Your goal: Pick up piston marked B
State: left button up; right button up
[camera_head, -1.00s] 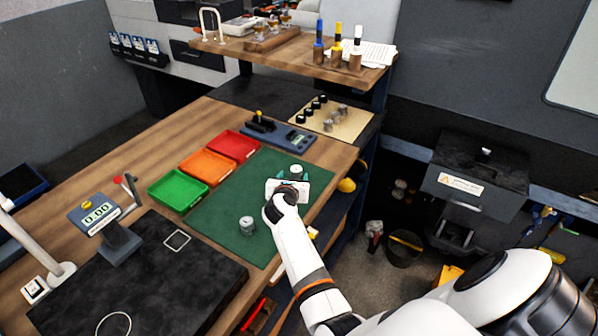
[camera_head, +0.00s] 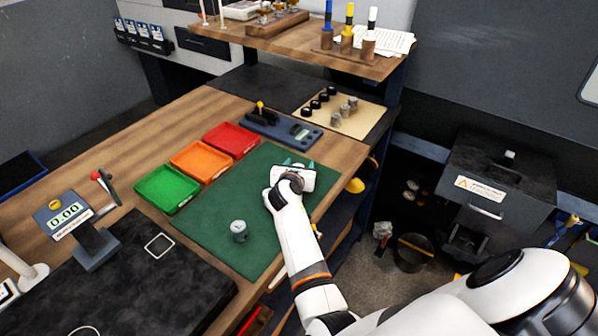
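A grey metal piston (camera_head: 239,231) stands on the green mat (camera_head: 208,225), to the left of my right arm; no letter on it is legible. My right gripper (camera_head: 299,164) is over the far right part of the mat, pointing away from the camera. Its two teal fingertips show beyond the white gripper body, spread apart, so it looks open. A second piston, visible at these fingertips earlier, is now mostly or wholly hidden by the gripper, and I cannot see its mark. My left gripper is not in view.
Green (camera_head: 167,189), orange (camera_head: 201,161) and red (camera_head: 232,140) trays line the mat's left side. A blue-grey device (camera_head: 284,131) and a tan board (camera_head: 343,118) with small parts lie behind. A gauge stand (camera_head: 92,245) is on the dark plate at left.

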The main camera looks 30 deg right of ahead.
jog(key=shift+a, duration=0.1)
jog(key=c, duration=0.9)
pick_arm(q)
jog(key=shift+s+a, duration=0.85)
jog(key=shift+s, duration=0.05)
pick_arm(e)
jog(key=shift+f, duration=0.1)
jog(key=shift+c, duration=0.2)
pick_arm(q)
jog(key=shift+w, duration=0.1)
